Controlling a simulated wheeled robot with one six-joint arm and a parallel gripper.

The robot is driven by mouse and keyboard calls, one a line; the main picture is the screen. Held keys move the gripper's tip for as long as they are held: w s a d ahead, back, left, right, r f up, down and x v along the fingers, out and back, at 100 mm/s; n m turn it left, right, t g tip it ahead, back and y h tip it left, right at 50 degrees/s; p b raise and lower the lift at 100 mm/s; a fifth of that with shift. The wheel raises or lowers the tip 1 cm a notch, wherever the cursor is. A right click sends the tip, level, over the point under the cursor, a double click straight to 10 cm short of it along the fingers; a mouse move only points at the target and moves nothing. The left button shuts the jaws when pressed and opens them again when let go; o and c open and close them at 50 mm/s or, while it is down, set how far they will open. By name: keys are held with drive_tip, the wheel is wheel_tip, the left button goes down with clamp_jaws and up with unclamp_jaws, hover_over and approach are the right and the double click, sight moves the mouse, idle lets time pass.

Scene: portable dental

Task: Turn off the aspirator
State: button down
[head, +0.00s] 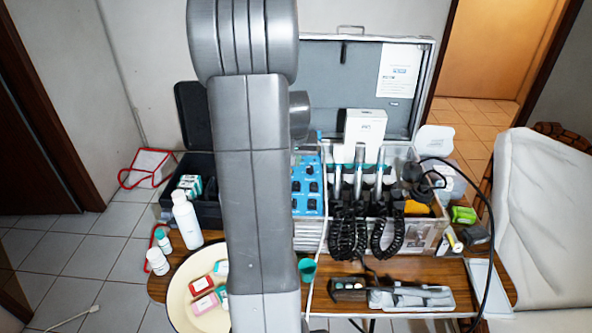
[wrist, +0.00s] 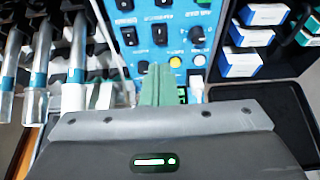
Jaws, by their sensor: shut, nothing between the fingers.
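The blue control panel (head: 307,184) of the dental unit shows in the head view, partly covered by my arm. In the wrist view the panel (wrist: 178,18) bears black rocker switches (wrist: 160,36), a dark knob (wrist: 197,35) and small yellow and white round lights or buttons (wrist: 175,62). The labels are too blurred to tell which switch is the aspirator's. My gripper (wrist: 158,70) is shut and empty, its pale green fingers over the panel's lower part, just below the switches. I cannot tell whether it touches. In the head view the gripper is hidden behind my arm.
Handpieces (wrist: 68,62) stand in a rack beside the panel, with coiled black hoses (head: 345,232) in front. White and blue boxes (wrist: 244,62) lie in a dark case on the other side. A cream plate (head: 180,305), white bottle (head: 186,220) and instrument tray (head: 410,299) are on the table.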

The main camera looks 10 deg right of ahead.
drive_tip(key=shift+v, duration=0.9)
drive_tip(key=shift+w+d+r+b, duration=0.15)
drive_tip(key=shift+w+b, duration=0.1)
drive_tip(key=shift+w, duration=0.15)
drive_tip(key=shift+w+d+r+b, duration=0.1)
drive_tip(key=shift+w+b, duration=0.1)
drive_tip(key=shift+w, duration=0.15)
drive_tip(key=shift+a, duration=0.1)
drive_tip(key=p+x, duration=0.1)
drive_tip(key=x, duration=0.3)
drive_tip(key=p+x, duration=0.1)
drive_tip(key=x, duration=0.4)
drive_tip(key=p+x, duration=0.1)
drive_tip(key=x, duration=0.3)
drive_tip(key=shift+s+f, duration=0.25)
drive_tip(key=shift+f, duration=0.35)
